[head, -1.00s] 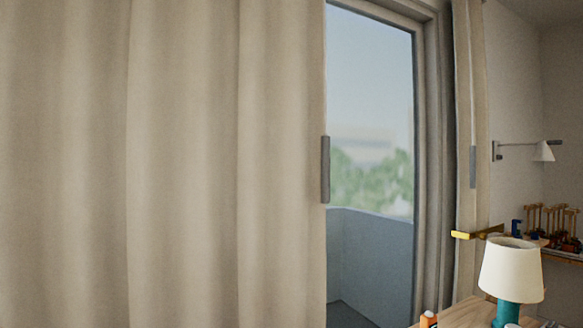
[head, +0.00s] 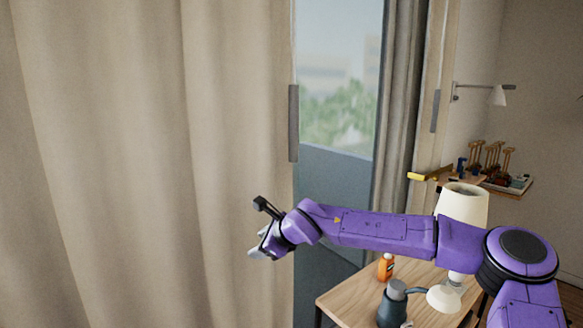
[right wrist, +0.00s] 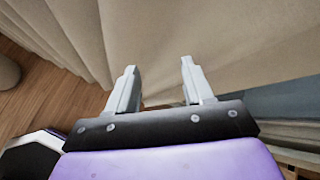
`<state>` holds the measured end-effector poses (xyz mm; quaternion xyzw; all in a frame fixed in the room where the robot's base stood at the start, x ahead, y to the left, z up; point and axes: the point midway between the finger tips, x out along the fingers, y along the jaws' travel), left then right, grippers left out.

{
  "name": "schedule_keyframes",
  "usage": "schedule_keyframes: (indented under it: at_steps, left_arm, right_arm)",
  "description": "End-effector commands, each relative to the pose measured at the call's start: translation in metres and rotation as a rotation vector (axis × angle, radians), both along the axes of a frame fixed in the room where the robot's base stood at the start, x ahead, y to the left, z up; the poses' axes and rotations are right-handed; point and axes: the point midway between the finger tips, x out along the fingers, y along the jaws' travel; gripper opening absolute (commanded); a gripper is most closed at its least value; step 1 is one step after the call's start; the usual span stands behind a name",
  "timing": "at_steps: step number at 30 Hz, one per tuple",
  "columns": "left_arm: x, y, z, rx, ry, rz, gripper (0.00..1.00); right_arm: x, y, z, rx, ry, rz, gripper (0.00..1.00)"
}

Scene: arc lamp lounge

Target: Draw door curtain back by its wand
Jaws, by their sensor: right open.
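The beige door curtain (head: 130,150) fills the left half of the head view and hangs in soft folds. It also fills much of the right wrist view (right wrist: 240,40). A grey upright bar (head: 293,123) shows at the curtain's right edge, beside the glass; I cannot tell whether it is the wand or a door handle. My right gripper (head: 255,252) is in front of the curtain near its right edge, below the bar. In the right wrist view its two fingers (right wrist: 160,85) are apart with nothing between them. My left gripper is not in view.
A wooden table (head: 340,300) at lower right holds a dark kettle (head: 391,308), an orange bottle (head: 386,267) and a white-shaded lamp (head: 462,205), close under my right arm. A wall lamp (head: 498,95) and a yellow handle (head: 424,175) are further right. Wooden floor (right wrist: 40,95) is open at left.

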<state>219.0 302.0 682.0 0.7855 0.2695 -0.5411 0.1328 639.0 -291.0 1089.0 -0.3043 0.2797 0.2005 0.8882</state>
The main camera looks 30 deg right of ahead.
Motion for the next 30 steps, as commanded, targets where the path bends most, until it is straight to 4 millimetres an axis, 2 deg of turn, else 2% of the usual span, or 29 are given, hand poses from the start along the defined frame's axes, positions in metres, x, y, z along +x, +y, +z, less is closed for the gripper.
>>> schedule_keyframes:
  at_steps: [1,3,6,9,12,14,24,30]
  left_arm:
    - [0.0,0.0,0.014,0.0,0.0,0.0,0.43]
    - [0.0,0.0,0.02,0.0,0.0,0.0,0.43]
    - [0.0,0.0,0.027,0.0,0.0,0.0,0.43]
    - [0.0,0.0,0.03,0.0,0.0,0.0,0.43]
    - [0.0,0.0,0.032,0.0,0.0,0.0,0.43]
    - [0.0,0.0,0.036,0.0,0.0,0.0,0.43]
    - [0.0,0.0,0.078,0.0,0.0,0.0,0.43]
    - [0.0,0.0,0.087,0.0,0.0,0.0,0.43]
  right_arm:
    - [0.004,-0.029,0.076,0.151,-0.1,-0.056,0.51]
    - [-0.001,-0.065,0.154,0.331,-0.222,-0.101,0.51]
    - [-0.021,-0.111,0.233,0.526,-0.359,-0.138,0.51]
    - [-0.039,-0.143,0.277,0.646,-0.447,-0.154,0.51]
    - [-0.046,-0.155,0.296,0.697,-0.484,-0.158,0.51]
    - [-0.042,-0.156,0.299,0.705,-0.489,-0.158,0.51]
    - [0.028,-0.135,0.3,0.7,-0.481,-0.162,0.51]
    - [0.05,-0.129,0.296,0.702,-0.484,-0.161,0.51]
